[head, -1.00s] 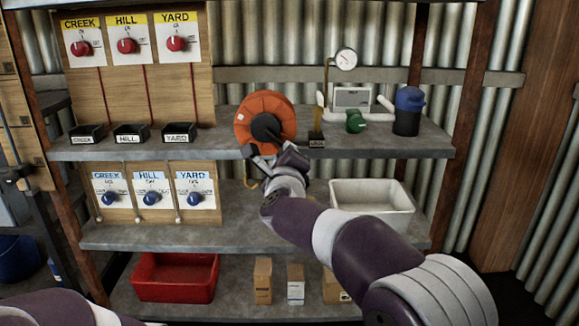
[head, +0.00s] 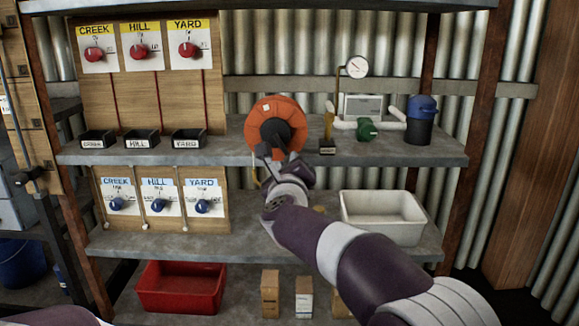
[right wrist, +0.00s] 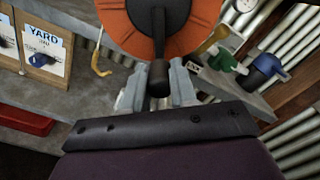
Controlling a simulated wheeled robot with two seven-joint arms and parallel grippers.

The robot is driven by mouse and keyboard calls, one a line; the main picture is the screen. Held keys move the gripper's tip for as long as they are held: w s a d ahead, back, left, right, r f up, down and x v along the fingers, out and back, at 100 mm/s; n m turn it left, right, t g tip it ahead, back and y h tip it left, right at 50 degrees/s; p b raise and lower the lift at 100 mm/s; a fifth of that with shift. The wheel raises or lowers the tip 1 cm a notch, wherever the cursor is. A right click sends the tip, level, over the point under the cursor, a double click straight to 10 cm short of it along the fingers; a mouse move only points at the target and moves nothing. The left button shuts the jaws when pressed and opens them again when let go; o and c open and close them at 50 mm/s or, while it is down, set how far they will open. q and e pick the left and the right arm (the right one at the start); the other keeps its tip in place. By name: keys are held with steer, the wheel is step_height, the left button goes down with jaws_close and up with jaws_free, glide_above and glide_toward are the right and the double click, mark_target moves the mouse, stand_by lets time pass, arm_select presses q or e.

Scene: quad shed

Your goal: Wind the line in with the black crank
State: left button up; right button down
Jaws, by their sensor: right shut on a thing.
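An orange reel (head: 291,109) stands on the upper shelf in the head view, with a small pale label on its upper face. The black crank (head: 275,131) is mounted on its front. In the right wrist view the crank arm (right wrist: 159,30) points down to a black knob (right wrist: 159,76). My right gripper (head: 268,157) is below the reel's centre. Its grey fingers (right wrist: 157,88) stand on both sides of the knob and are shut on it. A yellow hooked piece (right wrist: 99,58) hangs below the reel's left side. My left gripper is out of view.
A small black block (head: 327,147), a green-knobbed pipe (head: 367,129) and a blue-topped canister (head: 421,120) stand right of the reel. Boards with red and blue dials are at left. A white basin (head: 384,219) and a red tray (head: 180,288) sit below.

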steer(key=c, duration=0.9)
jaws_free()
steer(key=s+p, duration=0.1)
steer(key=s, duration=1.1)
steer(key=shift+s+p, duration=0.3)
steer(key=shift+s, duration=0.05)
